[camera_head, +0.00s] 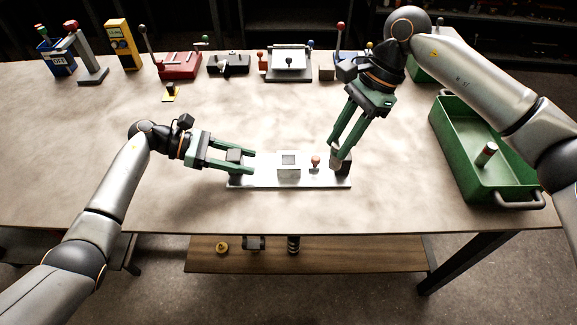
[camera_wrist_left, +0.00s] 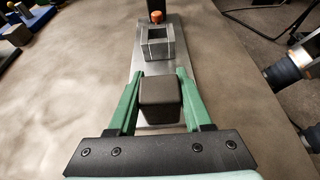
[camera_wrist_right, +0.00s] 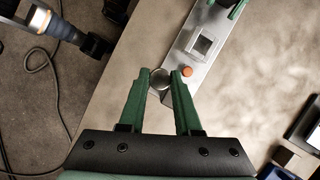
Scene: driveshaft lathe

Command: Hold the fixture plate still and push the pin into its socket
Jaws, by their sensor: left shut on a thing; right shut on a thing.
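The silver fixture plate (camera_head: 265,183) lies flat on the table. My left gripper (camera_head: 243,162) is shut on a dark block (camera_wrist_left: 160,95) that stands at the plate's left end. A square metal block with a square opening (camera_head: 289,165) stands mid-plate, and an orange-topped knob (camera_head: 315,161) stands to its right. My right gripper (camera_head: 341,162) comes down from above, shut on a round grey piece, which I take as the pin (camera_wrist_right: 159,77), at the plate's right end. The fingers partly hide it, and I cannot tell how deep it sits or see its socket.
A green tray (camera_head: 455,150) at the right holds a red-topped cylinder (camera_head: 487,153). Several tools and devices, including a red one (camera_head: 179,66), line the table's back edge. The table around the plate is clear. A wooden shelf (camera_head: 340,255) lies below.

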